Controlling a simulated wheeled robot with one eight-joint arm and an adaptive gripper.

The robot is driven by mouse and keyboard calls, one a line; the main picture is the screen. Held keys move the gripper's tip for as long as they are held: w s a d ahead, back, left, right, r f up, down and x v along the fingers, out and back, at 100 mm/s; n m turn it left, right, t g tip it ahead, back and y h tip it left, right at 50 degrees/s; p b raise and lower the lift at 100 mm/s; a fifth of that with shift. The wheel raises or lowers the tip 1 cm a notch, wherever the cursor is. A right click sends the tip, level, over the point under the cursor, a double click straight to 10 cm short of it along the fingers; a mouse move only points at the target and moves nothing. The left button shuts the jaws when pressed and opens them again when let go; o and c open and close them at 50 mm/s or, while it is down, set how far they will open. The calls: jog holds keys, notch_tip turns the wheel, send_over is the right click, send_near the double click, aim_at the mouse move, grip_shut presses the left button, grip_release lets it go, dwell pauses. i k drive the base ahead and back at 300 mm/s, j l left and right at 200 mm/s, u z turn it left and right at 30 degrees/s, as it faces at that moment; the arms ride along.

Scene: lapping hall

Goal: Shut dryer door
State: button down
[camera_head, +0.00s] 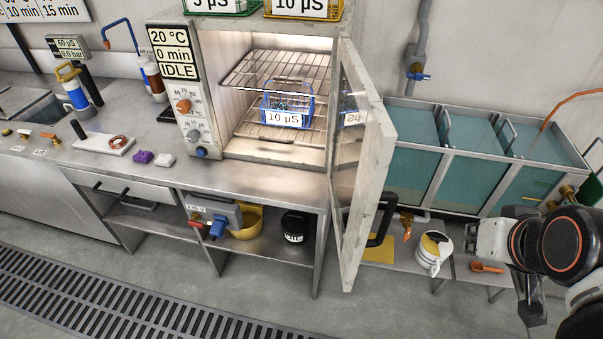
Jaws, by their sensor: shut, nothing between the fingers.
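The dryer (210,95) stands on the steel bench with its chamber open to view. Its door (362,160) is hinged at the right side and stands wide open, swung out toward me past the bench's front edge. The door has a glass pane and a black handle (383,222) on its right-hand face. Inside, a blue basket (287,117) labelled "10 µS" sits on a wire rack. My gripper (532,316) is at the lower right, to the right of the door and apart from it. It is shut and empty.
Teal-covered tanks (468,165) stand right of the door. Below them are a white and yellow container (433,252) and an orange scoop (487,267) on a low shelf. Labelled baskets (220,5) sit on the dryer. A floor grate (120,300) lies in front; the floor between is clear.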

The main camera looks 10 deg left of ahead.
aim_at(381, 136)
jog(key=i+l+u, duration=0.1)
jog(key=l+u, duration=0.5)
jog(key=u, duration=0.2)
jog(key=l+u, duration=0.75)
jog(key=k+l+z, duration=0.2)
jog(key=k, duration=0.25)
